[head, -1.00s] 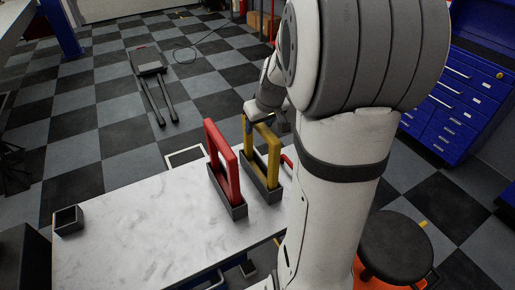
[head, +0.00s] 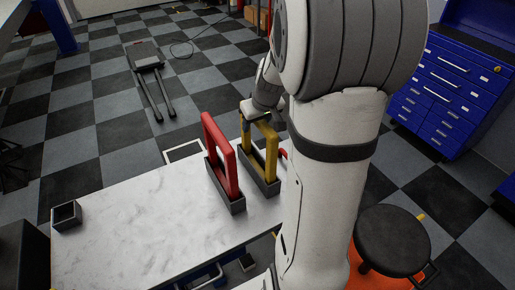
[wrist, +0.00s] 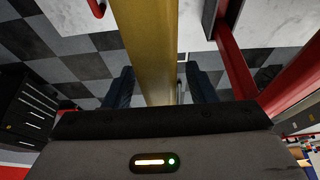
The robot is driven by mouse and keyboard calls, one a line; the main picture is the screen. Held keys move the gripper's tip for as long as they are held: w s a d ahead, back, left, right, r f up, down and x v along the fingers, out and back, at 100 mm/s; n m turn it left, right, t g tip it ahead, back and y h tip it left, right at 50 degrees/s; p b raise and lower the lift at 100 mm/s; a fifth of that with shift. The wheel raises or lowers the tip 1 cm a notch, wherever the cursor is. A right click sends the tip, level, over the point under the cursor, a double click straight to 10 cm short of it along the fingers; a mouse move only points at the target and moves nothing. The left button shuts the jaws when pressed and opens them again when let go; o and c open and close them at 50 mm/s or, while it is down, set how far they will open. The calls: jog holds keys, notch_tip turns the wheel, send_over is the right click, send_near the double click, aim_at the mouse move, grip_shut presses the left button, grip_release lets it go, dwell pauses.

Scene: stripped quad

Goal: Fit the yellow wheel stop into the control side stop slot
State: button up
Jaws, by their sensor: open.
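The yellow wheel stop (head: 271,150) is an upright loop standing in a dark grey slot holder (head: 262,182) on the white table. A red loop of the same kind (head: 220,153) stands in its own dark holder (head: 229,201) just to the left. My gripper (head: 257,121) is at the top of the yellow stop, partly hidden behind my arm. In the wrist view my gripper (wrist: 163,88) is open, with its dark fingers on either side of the yellow bar (wrist: 152,45). The red frame (wrist: 236,68) is to the right there. I cannot tell which holder is the control side slot.
A small empty dark box (head: 67,216) sits at the table's left edge. The marble table top (head: 140,225) is clear in between. A black stool (head: 392,241) stands at right, before blue drawer cabinets (head: 440,100). A creeper-like stand (head: 150,75) lies on the checkered floor.

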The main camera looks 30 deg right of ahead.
dwell(0.5)
jog(key=shift+f, duration=0.1)
grip_shut()
dwell(1.2)
